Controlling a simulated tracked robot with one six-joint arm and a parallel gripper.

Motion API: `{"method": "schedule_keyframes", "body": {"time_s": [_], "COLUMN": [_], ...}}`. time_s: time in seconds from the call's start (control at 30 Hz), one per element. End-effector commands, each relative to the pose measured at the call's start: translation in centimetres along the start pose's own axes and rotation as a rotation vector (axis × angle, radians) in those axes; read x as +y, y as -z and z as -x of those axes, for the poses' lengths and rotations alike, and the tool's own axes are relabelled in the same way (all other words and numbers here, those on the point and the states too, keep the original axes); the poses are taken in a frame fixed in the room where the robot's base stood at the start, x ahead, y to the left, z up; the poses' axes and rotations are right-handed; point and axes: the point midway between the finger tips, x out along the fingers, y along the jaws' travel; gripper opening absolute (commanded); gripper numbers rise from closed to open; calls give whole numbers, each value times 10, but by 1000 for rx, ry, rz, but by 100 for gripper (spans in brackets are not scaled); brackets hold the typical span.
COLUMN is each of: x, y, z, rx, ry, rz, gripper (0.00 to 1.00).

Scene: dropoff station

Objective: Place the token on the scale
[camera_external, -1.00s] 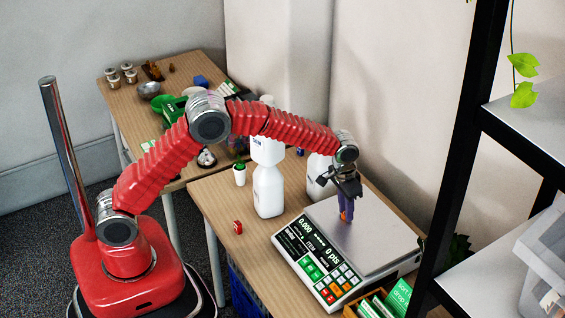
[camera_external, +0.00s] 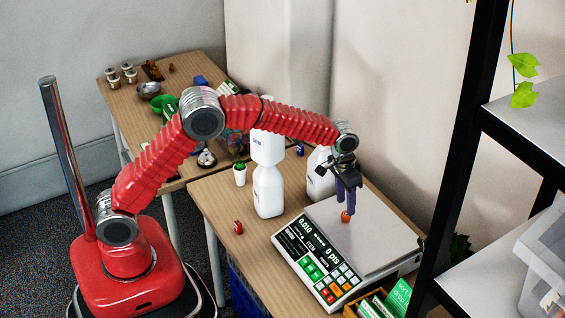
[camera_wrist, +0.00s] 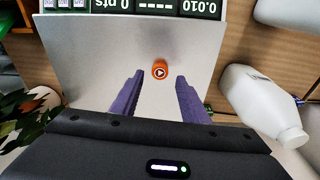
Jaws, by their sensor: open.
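The orange token (camera_external: 345,217) rests on the metal plate of the scale (camera_external: 385,230). In the wrist view the token (camera_wrist: 160,70) shows a round face with a play-like mark and lies on the bare plate (camera_wrist: 90,60). My gripper (camera_external: 346,208) is open just above the token, with its purple fingers pointing down. In the wrist view the fingers (camera_wrist: 158,78) stand apart on either side, with the token between and just beyond their tips. The scale display reads 0.010 and 0 pts.
White bottles (camera_external: 268,190) stand left of the scale; one (camera_wrist: 262,105) is close by in the wrist view. Green boxes (camera_external: 398,297) sit in front. A black-framed shelf (camera_external: 460,150) stands at right.

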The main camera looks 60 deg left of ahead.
Motion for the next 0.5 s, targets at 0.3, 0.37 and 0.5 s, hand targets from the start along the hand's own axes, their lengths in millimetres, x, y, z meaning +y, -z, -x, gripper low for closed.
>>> {"method": "schedule_keyframes", "body": {"time_s": [0.3,0.37,0.5], "x": [0,0,0], "y": [0,1,0], "z": [57,65,78], "rx": [3,3,2], "ry": [-1,-1,0], "rz": [0,0,0], "gripper": [41,41,41]}}
